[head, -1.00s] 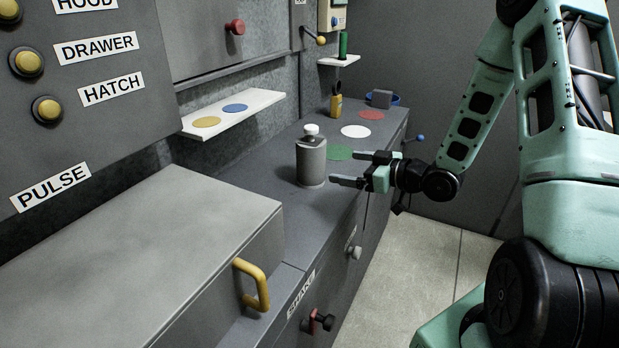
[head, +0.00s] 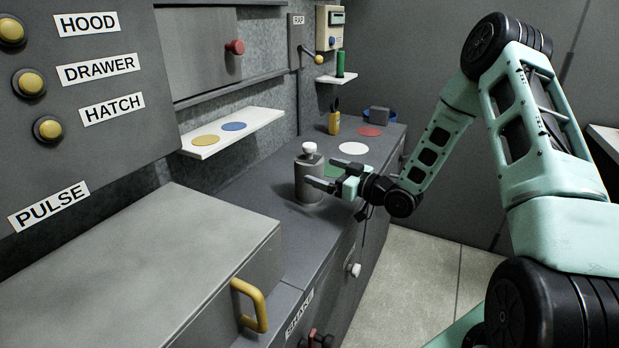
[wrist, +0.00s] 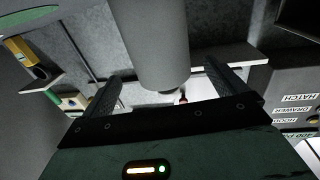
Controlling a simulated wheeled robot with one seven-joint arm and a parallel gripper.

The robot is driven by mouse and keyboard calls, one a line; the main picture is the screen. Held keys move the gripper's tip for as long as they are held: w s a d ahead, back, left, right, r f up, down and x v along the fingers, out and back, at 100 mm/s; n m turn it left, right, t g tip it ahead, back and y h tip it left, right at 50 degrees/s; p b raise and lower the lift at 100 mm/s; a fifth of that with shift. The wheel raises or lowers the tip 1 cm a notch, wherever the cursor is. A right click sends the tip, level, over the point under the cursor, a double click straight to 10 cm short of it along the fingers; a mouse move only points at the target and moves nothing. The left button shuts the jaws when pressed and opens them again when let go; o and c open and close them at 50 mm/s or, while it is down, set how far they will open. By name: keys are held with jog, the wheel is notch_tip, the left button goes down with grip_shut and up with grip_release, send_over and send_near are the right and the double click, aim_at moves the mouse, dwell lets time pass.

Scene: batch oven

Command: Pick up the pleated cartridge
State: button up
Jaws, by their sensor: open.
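A grey cylinder with a white cap (head: 309,180) stands upright on the dark counter. A small green cylinder (head: 340,64) stands on a little wall shelf farther back. No pleats can be made out on either, so I cannot tell which is the pleated cartridge. My gripper (head: 312,171) is open at the grey cylinder, reaching in from the right. In the wrist view the grey cylinder (wrist: 155,40) fills the space between the two spread fingers, with gaps at its sides. The far finger is partly hidden in the head view.
A box with a yellow handle (head: 250,305) stands in front. A white shelf (head: 262,118) hangs to the left.

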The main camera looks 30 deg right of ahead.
aim_at(310, 168)
jog(key=shift+f+p+x, duration=0.2)
jog(key=shift+p+x, duration=0.4)
jog(key=shift+x, duration=2.1)
jog(key=shift+a, duration=0.1)
jog(key=c, duration=1.3)
